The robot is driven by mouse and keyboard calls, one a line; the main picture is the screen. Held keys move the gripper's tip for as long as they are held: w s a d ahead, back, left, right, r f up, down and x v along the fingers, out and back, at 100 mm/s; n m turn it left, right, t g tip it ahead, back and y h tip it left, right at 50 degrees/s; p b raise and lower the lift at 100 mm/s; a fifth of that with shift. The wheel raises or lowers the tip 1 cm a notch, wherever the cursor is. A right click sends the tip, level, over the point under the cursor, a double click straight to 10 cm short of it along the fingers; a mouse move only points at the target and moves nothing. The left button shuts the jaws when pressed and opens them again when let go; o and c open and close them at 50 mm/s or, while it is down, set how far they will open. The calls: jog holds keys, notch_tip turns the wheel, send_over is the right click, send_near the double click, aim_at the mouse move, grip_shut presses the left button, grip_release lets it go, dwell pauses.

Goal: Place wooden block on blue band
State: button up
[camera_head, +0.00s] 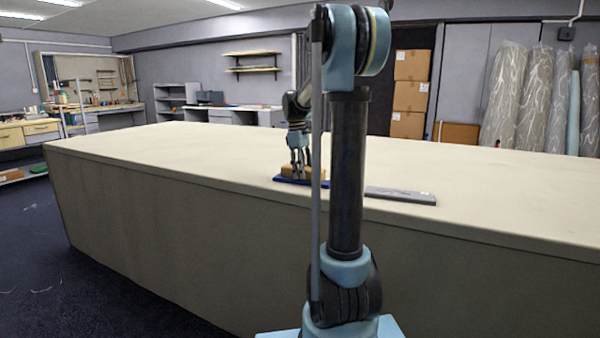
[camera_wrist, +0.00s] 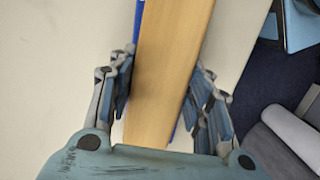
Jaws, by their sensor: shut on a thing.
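The wooden block (camera_head: 289,171) is a light tan, long piece at the table's near edge. It fills the middle of the wrist view (camera_wrist: 168,70). My gripper (camera_head: 298,164) points down over it in the head view. In the wrist view my gripper (camera_wrist: 163,68) has a finger on each long side and is shut on the block. The blue band (camera_head: 291,181) lies flat on the table directly below the block. Thin strips of the band show on both sides of the block in the wrist view (camera_wrist: 137,22). I cannot tell whether the block touches the band.
The long cream cloth table (camera_head: 180,150) is mostly bare. A flat grey bar (camera_head: 400,195) lies near its front edge, right of the band. The front edge drops to a dark floor. Fabric rolls (camera_head: 503,95) and cardboard boxes (camera_head: 408,95) stand behind, off the table.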

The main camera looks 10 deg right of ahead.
jog(key=o, duration=1.2)
jog(key=shift+o, duration=0.2)
notch_tip(320, 180, up, 12)
jog(key=w+a, duration=0.1)
jog(key=a, duration=0.1)
jog(key=s+d+f+m+t, duration=0.1)
jog(key=s+f+m, duration=0.3)
jog(key=s, duration=0.6)
jog(key=s+d+f+m+t, duration=0.1)
jog(key=s+f, duration=0.5)
jog(key=s, duration=0.4)
jog(key=s+a+f+m+t+y, duration=0.1)
jog(key=s+f+m, duration=0.4)
jog(key=s+f, duration=1)
notch_tip(320, 180, down, 4)
jog(key=shift+s+r+m, duration=0.1)
jog(key=shift+s+m, duration=0.2)
jog(key=shift+s, duration=0.1)
